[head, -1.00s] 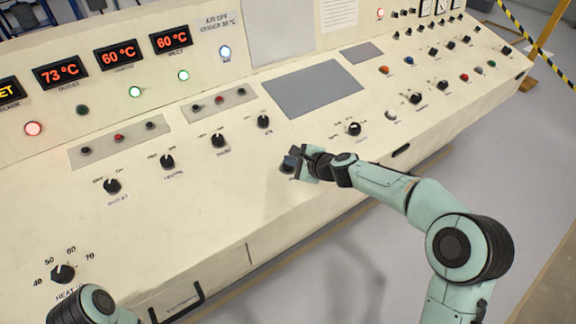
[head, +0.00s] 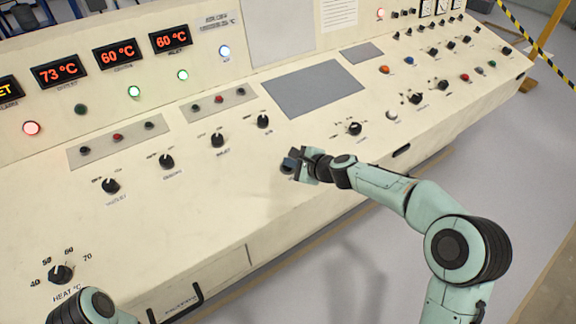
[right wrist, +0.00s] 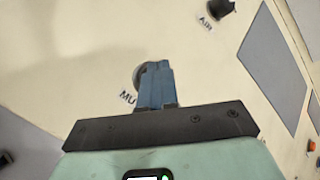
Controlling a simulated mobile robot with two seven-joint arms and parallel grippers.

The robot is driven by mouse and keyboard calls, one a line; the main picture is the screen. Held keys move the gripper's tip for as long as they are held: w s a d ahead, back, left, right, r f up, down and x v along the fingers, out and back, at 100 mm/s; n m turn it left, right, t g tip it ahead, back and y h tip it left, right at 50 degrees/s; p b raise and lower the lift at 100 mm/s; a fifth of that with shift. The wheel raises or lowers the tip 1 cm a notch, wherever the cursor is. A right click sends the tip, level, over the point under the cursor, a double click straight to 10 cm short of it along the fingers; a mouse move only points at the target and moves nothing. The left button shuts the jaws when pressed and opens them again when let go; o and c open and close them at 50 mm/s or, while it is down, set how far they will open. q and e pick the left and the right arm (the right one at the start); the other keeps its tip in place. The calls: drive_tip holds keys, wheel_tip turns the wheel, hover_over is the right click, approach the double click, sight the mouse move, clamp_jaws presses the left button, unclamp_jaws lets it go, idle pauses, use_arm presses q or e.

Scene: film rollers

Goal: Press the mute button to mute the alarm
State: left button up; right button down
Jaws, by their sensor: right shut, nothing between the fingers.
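The mute button (right wrist: 137,76) shows in the right wrist view as a round grey edge behind my fingertips. Most of it is hidden, and I cannot tell whether it is pressed in. Part of its label, "MU" (right wrist: 127,97), shows to the left of the fingers. My right gripper (right wrist: 155,68) is shut and empty, its blue fingertips over the button. In the head view my right gripper (head: 291,163) is at the panel's front part and covers the button. I cannot tell if the fingertips touch it. My left gripper is out of view.
The cream control panel (head: 225,205) has several black knobs, such as this one (head: 263,121), behind my right gripper. A red lamp (head: 32,128) is lit at the left, below a 73 °C display (head: 58,72). A handle (head: 185,305) sticks out at the front.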

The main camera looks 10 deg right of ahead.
drive_tip(key=shift+f, duration=0.25)
idle(0.4)
drive_tip(key=shift+s+d+r+p, duration=0.1)
drive_tip(key=shift+s+r+p, duration=0.1)
drive_tip(key=shift+r+p, duration=0.5)
drive_tip(key=shift+r, duration=0.3)
drive_tip(key=r+p, duration=0.1)
drive_tip(key=r, duration=0.1)
drive_tip(key=s+r+p, duration=0.1)
drive_tip(key=r+p, duration=0.1)
drive_tip(key=shift+d+r, duration=0.15)
drive_tip(key=shift+r, duration=0.15)
idle(0.4)
